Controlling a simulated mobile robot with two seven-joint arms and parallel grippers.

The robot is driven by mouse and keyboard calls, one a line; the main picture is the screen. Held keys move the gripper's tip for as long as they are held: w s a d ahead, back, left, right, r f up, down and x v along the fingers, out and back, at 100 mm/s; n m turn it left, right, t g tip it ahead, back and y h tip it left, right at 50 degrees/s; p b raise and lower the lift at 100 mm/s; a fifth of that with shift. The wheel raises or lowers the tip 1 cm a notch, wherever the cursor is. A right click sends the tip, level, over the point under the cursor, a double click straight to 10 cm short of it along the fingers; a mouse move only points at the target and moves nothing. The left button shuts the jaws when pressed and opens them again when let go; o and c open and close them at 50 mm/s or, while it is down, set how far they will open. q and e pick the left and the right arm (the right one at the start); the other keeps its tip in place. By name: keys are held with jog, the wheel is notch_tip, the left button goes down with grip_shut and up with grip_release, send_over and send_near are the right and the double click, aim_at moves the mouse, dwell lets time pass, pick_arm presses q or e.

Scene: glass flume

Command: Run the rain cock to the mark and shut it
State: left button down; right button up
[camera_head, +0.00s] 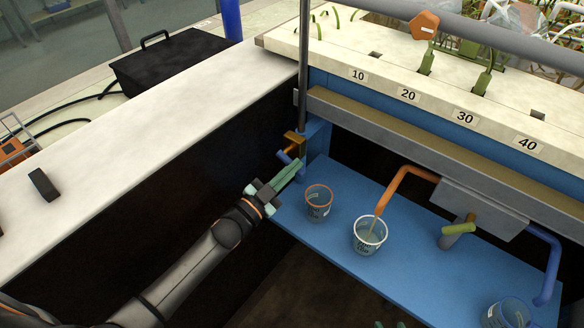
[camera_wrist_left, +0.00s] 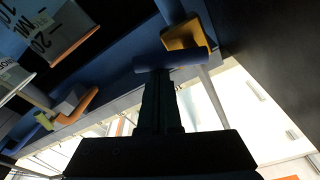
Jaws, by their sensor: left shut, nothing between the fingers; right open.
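A brass-coloured cock (camera_head: 294,143) with a blue bar (camera_head: 288,160) sits at the foot of a thin vertical grey pipe. My left gripper (camera_head: 298,167) is shut and empty, its tips close at the blue bar. In the left wrist view the tips (camera_wrist_left: 157,75) reach the blue bar (camera_wrist_left: 176,60) below the brass body (camera_wrist_left: 186,34); I cannot tell whether they touch. An orange-rimmed marked cup (camera_head: 319,203) stands on the blue shelf (camera_head: 345,200) near the cock; its water level is unclear. My right gripper (camera_head: 390,325) barely shows at the bottom edge, open.
A white-rimmed cup (camera_head: 369,236) stands under an orange pipe (camera_head: 402,178). A pale bench wall (camera_head: 170,115) bounds the left; a numbered ledge (camera_head: 430,75) runs behind.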

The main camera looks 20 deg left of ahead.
pick_arm(q)
jog(key=shift+f+m, duration=0.25)
jog(key=shift+m, duration=0.45)
jog(key=shift+w+a+f+m+g+h+b, duration=0.1)
jog(key=shift+a+f+m+g+b, duration=0.25)
jog(key=shift+m, duration=0.9)
jog(key=shift+w+f+m+g+h+b, duration=0.15)
jog(key=shift+f+m, duration=0.35)
jog(key=shift+m, duration=0.8)
jog(key=shift+s+a+f+m+g+h+b, duration=0.15)
jog(key=shift+f+m+b, duration=0.25)
jog(key=shift+m, duration=0.85)
jog(key=shift+w+f, duration=0.1)
jog(key=shift+w, duration=0.05)
